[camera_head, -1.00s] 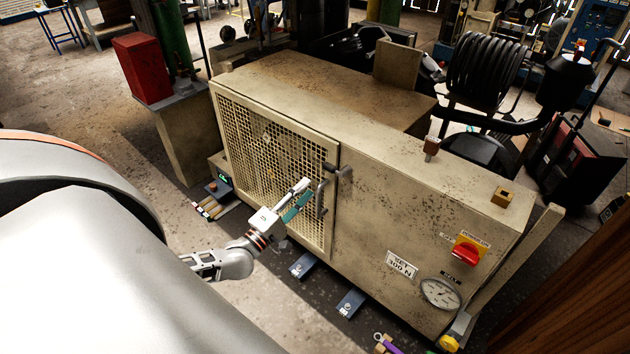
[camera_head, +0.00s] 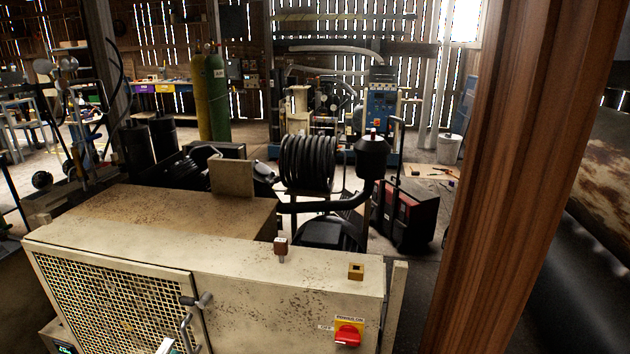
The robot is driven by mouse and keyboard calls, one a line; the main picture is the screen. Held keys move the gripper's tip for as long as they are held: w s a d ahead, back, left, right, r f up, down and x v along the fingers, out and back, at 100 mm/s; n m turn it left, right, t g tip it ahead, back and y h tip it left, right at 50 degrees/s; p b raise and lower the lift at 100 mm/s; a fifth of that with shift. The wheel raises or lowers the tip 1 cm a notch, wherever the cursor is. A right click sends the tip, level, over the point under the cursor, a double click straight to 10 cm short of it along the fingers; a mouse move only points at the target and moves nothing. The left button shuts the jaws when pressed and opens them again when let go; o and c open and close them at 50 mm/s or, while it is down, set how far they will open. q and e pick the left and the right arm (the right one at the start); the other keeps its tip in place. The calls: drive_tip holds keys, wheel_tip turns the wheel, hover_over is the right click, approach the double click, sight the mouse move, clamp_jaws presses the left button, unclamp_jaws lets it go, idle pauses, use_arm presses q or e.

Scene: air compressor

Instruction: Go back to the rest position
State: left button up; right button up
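The beige air compressor (camera_head: 235,295) fills the lower left of the head view. On its front are a mesh door (camera_head: 110,305), a metal door handle (camera_head: 187,328) and a red rotary switch (camera_head: 348,333) on a yellow plate. Only a small pale and teal tip of my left gripper (camera_head: 166,346) shows at the bottom edge, in front of the mesh door and just left of the handle. The rest of it is cut off, so its opening and any contact cannot be told. My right gripper is not in view.
A wooden post (camera_head: 525,170) stands close on the right. Open floor shows at the back right.

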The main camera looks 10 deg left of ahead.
use_arm(q)
drive_tip(key=s+d+f+m+g+h, duration=0.1)
drive_tip(key=s+d+f+m+g, duration=0.1)
drive_tip(key=s+d+f+m, duration=0.5)
drive_tip(key=s+d+f+m+g+h, duration=0.1)
drive_tip(key=s+d+m+g+h, duration=0.2)
drive_tip(key=d, duration=0.7)
drive_tip(key=s+d+f+m+g+y, duration=0.3)
drive_tip(key=s+m, duration=0.3)
drive_tip(key=m, duration=0.4)
drive_tip(key=shift+s+f+g+y, duration=0.3)
drive_tip(key=shift+s+f+g, duration=0.1)
drive_tip(key=shift+f, duration=0.5)
